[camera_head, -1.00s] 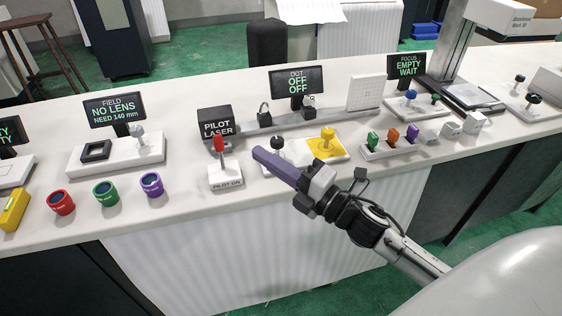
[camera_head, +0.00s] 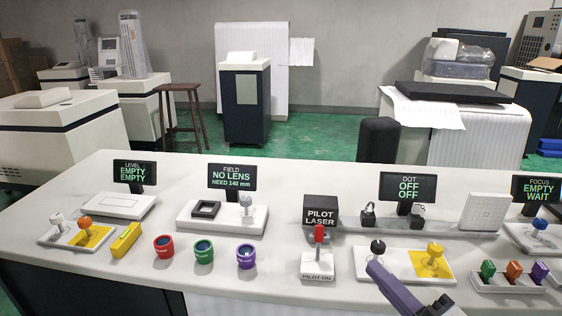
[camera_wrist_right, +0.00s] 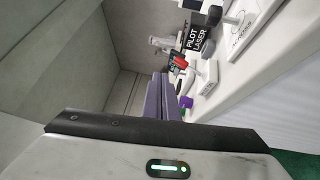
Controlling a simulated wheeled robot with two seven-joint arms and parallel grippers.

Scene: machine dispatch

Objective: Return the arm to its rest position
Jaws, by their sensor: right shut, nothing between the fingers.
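My right gripper (camera_head: 388,283) is at the lower right of the head view, in front of the workbench's near edge. Its purple fingers are shut with nothing between them. The same purple fingers (camera_wrist_right: 157,97) point ahead in the right wrist view, beside the bench. The pilot laser unit (camera_head: 321,212) and its red-topped lever (camera_head: 319,236) stand just left of the gripper on the bench. Most of the right arm is below the head view. My left gripper is not in view.
The white bench (camera_head: 60,232) holds red (camera_head: 163,246), green (camera_head: 203,251) and purple (camera_head: 246,256) lens rings, a yellow block (camera_head: 126,240) and several status screens. A yellow-topped lever (camera_head: 434,251) stands right of the gripper. A dark stool-like cylinder (camera_head: 378,140) stands behind the bench.

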